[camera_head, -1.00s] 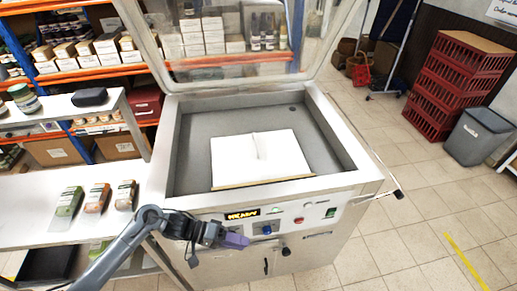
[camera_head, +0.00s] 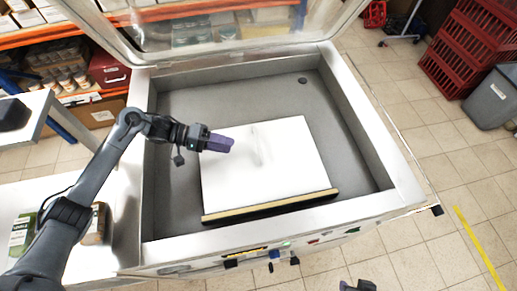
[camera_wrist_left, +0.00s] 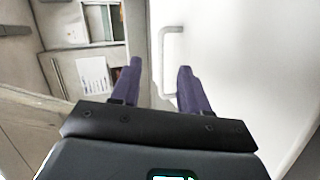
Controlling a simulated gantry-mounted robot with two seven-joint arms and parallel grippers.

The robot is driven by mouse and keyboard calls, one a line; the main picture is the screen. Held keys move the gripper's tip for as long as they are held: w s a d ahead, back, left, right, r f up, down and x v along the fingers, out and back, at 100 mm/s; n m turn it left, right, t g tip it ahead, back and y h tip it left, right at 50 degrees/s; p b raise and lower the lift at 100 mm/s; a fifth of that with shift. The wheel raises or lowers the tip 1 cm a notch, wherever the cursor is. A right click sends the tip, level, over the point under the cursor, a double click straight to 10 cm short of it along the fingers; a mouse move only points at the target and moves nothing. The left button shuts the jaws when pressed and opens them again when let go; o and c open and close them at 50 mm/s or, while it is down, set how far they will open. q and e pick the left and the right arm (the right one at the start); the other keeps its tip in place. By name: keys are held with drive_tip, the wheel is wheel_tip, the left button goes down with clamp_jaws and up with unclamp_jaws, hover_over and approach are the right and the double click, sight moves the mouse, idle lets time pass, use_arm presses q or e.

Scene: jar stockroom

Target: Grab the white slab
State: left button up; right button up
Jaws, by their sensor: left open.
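The white slab (camera_head: 275,160) lies flat in the grey chamber of an open-lidded machine. A slim white handle (camera_head: 258,152) stands on its top. In the left wrist view the slab (camera_wrist_left: 245,60) fills the right side, and its handle (camera_wrist_left: 168,50) shows just beyond the fingertips. My left gripper (camera_head: 222,143), with purple fingers, is over the slab's left part, left of the handle. In the wrist view its fingers (camera_wrist_left: 160,68) are spread apart with nothing held between them. My right gripper's fingers do not show.
The chamber's raised metal rim (camera_head: 385,150) surrounds the slab, and the clear lid (camera_head: 190,45) stands open behind. Bare chamber floor (camera_head: 190,95) lies behind the slab. A white shelf with packets (camera_head: 95,225) is at left. Red crates (camera_head: 462,55) and a grey bin (camera_head: 492,95) stand at right.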

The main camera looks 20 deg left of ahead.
sight(260, 151)
use_arm(q)
drive_tip(key=x, duration=0.4)
drive_tip(key=shift+d+f+p, duration=0.1)
drive_tip(key=shift+d+p, duration=0.2)
drive_tip(key=shift+p, duration=0.1)
drive_tip(key=shift+p+x, duration=0.65)
drive_tip(key=shift+x, duration=1.9)
drive_tip(key=shift+w+d+f, duration=0.25)
clamp_jaws()
drive_tip(key=shift+r, duration=0.1)
drive_tip(key=shift+r, duration=0.15)
